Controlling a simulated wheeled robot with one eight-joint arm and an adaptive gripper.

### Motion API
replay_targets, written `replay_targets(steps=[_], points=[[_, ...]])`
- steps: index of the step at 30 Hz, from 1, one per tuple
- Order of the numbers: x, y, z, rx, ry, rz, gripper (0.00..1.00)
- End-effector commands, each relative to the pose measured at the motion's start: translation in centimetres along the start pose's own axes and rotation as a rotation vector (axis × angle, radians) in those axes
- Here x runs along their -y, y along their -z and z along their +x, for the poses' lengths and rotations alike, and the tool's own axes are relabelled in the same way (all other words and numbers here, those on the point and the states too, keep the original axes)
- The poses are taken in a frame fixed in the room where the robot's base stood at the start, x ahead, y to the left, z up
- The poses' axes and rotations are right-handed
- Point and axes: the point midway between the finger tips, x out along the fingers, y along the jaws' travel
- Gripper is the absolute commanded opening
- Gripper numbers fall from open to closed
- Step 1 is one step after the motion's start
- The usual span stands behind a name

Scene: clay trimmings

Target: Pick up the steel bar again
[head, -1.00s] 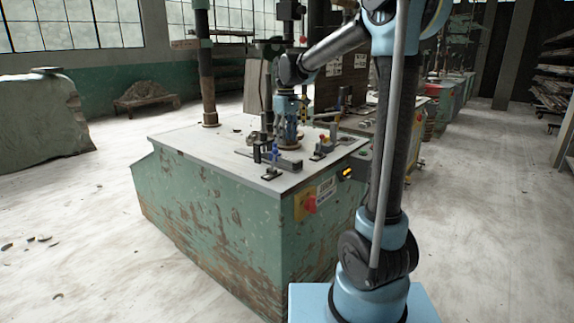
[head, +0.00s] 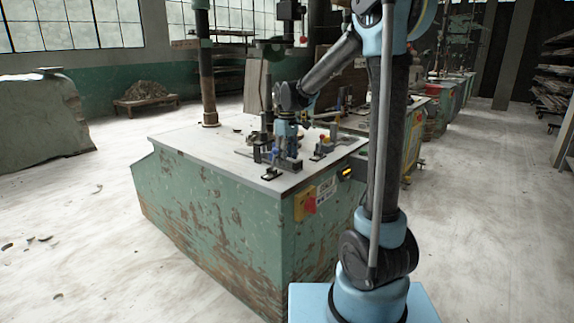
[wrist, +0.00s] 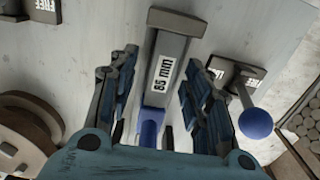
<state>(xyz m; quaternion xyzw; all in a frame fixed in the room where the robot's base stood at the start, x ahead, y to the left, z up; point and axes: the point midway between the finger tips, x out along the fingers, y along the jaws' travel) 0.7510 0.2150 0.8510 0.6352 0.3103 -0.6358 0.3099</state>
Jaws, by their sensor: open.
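The steel bar (wrist: 168,72) is grey, with a white "85 mm" label. In the wrist view it lies lengthwise between the two fingers of my gripper (wrist: 160,72), with its wider head at the top. My gripper is open, with bar and fingers apart at the tips; its lower part is hidden near my palm. In the head view my gripper (head: 287,152) is low over the front part of the bench top, and the bar is mostly hidden.
A blue ball knob (wrist: 255,123) on a dark clamp stands right of my right finger. Another dark block with a label (wrist: 42,8) is at upper left. Brown round pieces (wrist: 25,135) lie at left. The bench top (head: 200,142) is clear at left in the head view.

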Motion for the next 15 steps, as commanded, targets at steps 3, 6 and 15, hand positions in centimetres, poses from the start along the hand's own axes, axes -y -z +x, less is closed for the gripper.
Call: replay_targets(steps=[3,6,15], points=[[0.0,0.0,-0.02,0.0,0.0,0.0,0.45],[-0.01,0.0,-0.03,0.0,0.0,0.0,0.22],[-0.01,-0.02,-0.05,0.0,0.0,0.0,0.0]])
